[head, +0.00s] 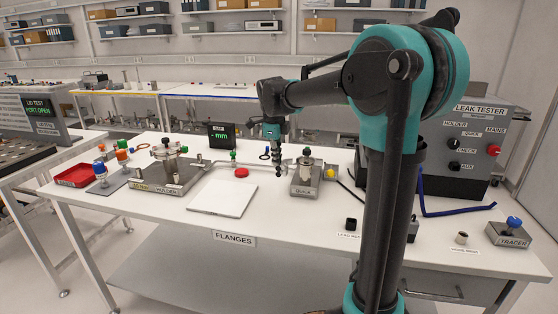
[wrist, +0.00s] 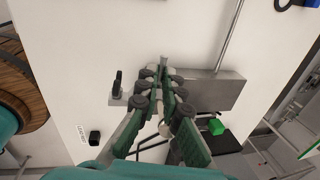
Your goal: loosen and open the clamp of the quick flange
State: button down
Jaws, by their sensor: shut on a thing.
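The quick flange (head: 307,166) stands on a grey metal base labelled QUICK (head: 303,190), right of the middle of the bench in the head view. My gripper (head: 279,170) points down at its left side. In the wrist view my gripper (wrist: 163,82) is shut, its green and black fingers close together over the metal base (wrist: 215,90). A small metal end (wrist: 164,61) shows just past the fingertips. The fingers hide most of the clamp, so its exact state and the grip on it are unclear. A dark upright piece (wrist: 118,82) shows beside the fingers.
A white pad (head: 222,198) and the holder base (head: 165,180) lie to the left. The leak tester (head: 470,145) is behind at right. The front middle of the bench is mostly clear.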

jog(key=shift+w+m, duration=0.25)
jog(key=shift+m, duration=0.15)
jog(key=c, duration=1.6)
grip_release()
jog(key=shift+c, duration=0.2)
notch_tip(320, 180, up, 12)
jog(key=s+a, duration=0.1)
jog(key=s, duration=0.1)
jog(key=shift+f, duration=0.15)
jog(key=shift+s+a, duration=0.1)
